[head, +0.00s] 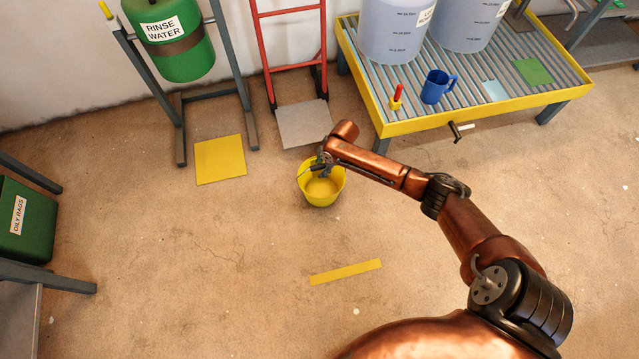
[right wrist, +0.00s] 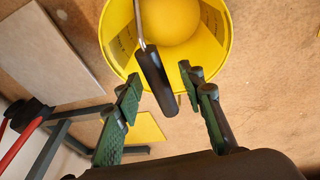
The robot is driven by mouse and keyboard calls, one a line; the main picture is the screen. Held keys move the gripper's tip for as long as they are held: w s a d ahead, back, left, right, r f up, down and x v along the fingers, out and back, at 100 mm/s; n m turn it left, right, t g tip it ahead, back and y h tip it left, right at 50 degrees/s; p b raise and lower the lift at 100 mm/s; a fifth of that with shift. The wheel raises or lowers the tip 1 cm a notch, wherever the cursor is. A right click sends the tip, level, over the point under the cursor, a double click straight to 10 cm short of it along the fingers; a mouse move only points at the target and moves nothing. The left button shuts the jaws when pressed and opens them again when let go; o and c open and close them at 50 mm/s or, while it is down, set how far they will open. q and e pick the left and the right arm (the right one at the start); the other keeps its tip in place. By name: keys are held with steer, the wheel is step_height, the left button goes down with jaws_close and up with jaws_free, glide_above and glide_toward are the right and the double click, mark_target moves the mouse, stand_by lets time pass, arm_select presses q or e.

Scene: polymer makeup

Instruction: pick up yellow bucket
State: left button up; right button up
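The yellow bucket (head: 323,201) stands on the floor in the middle of the head view, its open top facing up. My right gripper (head: 319,164) is over its far rim and hides part of it. In the right wrist view, the bucket (right wrist: 119,42) is just beyond the fingers. Its wire handle carries a black grip (right wrist: 155,78), which lies between the two green-padded fingers of my right gripper (right wrist: 160,80). The fingers are spread with gaps on both sides of the grip. My left gripper is in neither view.
A yellow-edged roller table (head: 420,122) holds clear containers, a blue mug (head: 436,87) and a small red-and-yellow item. A red hand truck (head: 262,45) and a green rinse water drum (head: 178,55) on a stand are behind the bucket.

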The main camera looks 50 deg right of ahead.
steer(key=shift+f, duration=0.25)
stand_by(0.5)
steer(key=shift+c, duration=0.4)
jaws_close()
stand_by(0.5)
